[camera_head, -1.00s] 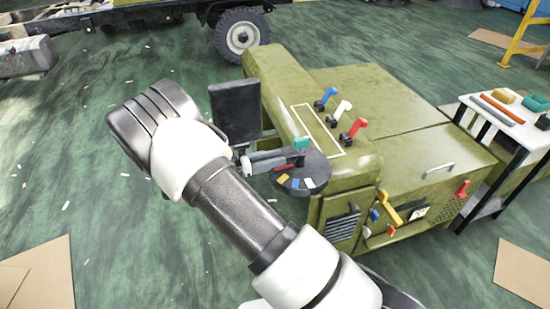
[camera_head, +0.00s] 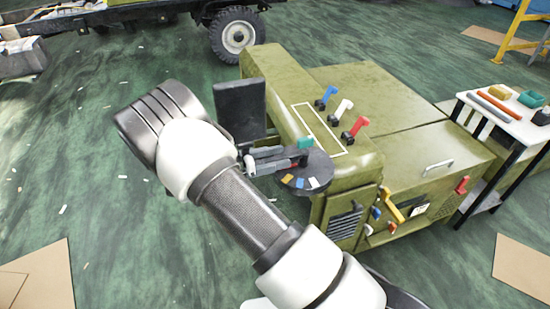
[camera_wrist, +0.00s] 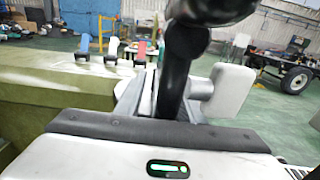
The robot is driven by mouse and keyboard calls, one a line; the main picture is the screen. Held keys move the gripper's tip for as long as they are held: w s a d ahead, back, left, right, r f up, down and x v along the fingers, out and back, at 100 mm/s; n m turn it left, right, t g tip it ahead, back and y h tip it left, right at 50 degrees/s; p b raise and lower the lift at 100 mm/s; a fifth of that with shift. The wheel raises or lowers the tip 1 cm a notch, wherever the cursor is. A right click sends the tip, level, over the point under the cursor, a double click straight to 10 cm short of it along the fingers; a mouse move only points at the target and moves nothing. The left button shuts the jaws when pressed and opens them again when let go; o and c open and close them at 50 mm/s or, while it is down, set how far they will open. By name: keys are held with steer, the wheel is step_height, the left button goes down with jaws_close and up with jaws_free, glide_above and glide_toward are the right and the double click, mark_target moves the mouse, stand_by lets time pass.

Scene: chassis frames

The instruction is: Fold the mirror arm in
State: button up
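The mirror (camera_head: 240,110) is an upright dark rectangular panel at the left front of the green vehicle body, in the head view. The mirror arm shows in the wrist view as a thick black bent bar (camera_wrist: 178,75) between my two fingers. My gripper (camera_head: 272,158) reaches in from the left below the mirror, above a dark round plate (camera_head: 305,172) with coloured marks. In the wrist view my gripper (camera_wrist: 178,100) has one finger on each side of the bar, close against it, and looks shut on it. The bar's pivot is hidden.
Blue, white and red levers (camera_head: 341,110) stand on the hood to the right, and more coloured handles (camera_head: 392,205) are on the front. A white side table (camera_head: 505,122) with small items stands at right. The floor at left is open.

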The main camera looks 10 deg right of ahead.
steer(key=s+a, duration=0.2)
steer(key=a, duration=1.5)
steer(key=shift+a+p, duration=0.15)
steer(key=shift+p, duration=0.25)
